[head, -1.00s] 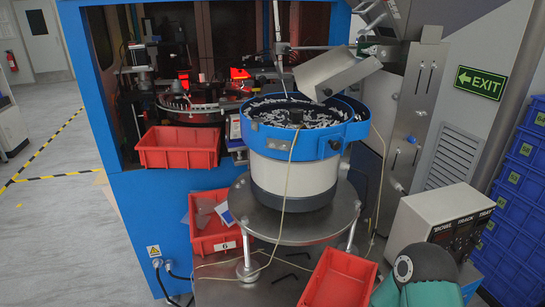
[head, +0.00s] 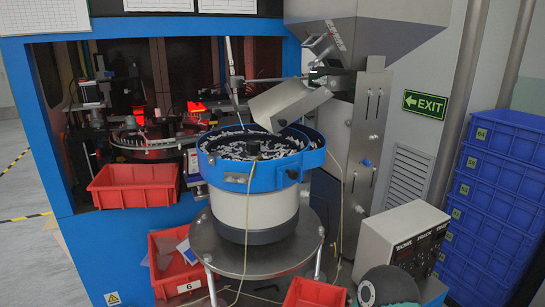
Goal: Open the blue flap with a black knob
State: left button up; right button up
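I cannot make out a separate blue flap with a black knob in the head view. The blue machine cabinet (head: 140,240) has an open front bay. A blue-rimmed vibratory bowl (head: 250,184) stands in front of it, full of small pale parts. Neither of my grippers is in view. Only a rounded teal and grey part of my own arm shows at the bottom right.
Red bins (head: 135,186) hang on the cabinet front and stand below by the round metal table (head: 255,262). A white control box (head: 403,240) is right of the table. Stacked blue crates (head: 495,200) line the right edge. Grey floor lies open at far left.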

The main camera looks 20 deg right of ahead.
aim_at(288, 175)
jog(key=k, duration=1)
jog(key=z, duration=0.45)
jog(key=i, duration=0.85)
